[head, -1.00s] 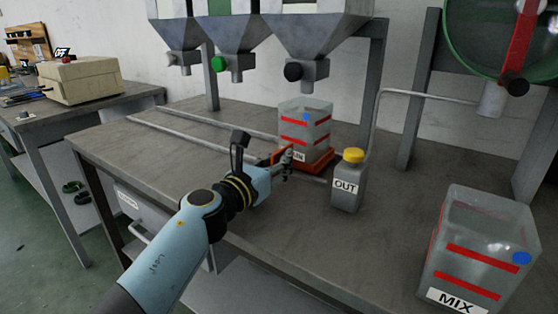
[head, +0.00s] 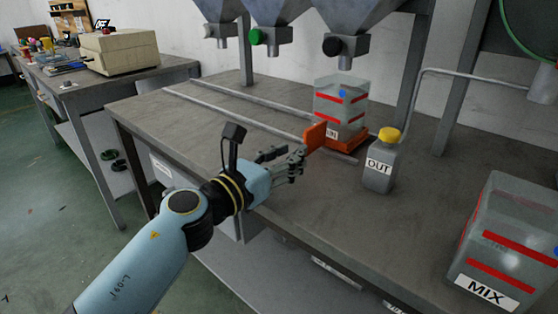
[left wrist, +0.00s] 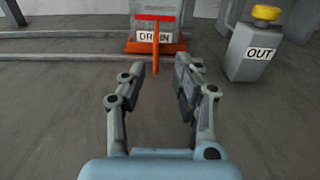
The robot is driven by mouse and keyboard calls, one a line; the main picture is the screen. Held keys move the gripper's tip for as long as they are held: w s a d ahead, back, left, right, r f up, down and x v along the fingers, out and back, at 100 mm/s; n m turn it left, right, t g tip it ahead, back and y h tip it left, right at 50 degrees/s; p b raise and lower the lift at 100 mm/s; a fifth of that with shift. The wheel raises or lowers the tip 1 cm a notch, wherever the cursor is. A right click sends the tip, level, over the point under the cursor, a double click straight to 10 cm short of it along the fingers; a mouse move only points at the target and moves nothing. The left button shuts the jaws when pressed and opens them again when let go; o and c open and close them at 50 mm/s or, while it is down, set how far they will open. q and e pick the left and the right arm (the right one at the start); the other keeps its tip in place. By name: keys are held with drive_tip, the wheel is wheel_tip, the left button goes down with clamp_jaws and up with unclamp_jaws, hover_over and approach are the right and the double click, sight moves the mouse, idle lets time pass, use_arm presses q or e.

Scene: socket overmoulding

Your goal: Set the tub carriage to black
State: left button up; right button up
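The orange-red tub carriage (head: 350,146) sits on the rails, roughly below the black-knobbed hopper valve (head: 333,46). A clear tub (head: 342,104) with red bands and a blue dot stands on it. The carriage's upright orange handle (head: 315,137) faces me; in the left wrist view the handle (left wrist: 156,45) shows ahead, between the finger directions. My left gripper (head: 287,162) is open and empty, just short of the handle; its spread fingers show in the left wrist view (left wrist: 163,68). A DRAIN label (left wrist: 154,37) is partly covered by the handle. My right gripper is not seen.
The OUT bottle (head: 380,166) with a yellow cap stands right of the carriage. The MIX tub (head: 508,240) is at the front right. Green-knobbed (head: 256,37) and grey (head: 209,31) valves hang to the left. The rails (head: 235,115) run left, clear.

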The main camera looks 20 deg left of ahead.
use_arm(q)
drive_tip(key=shift+v, duration=1.4)
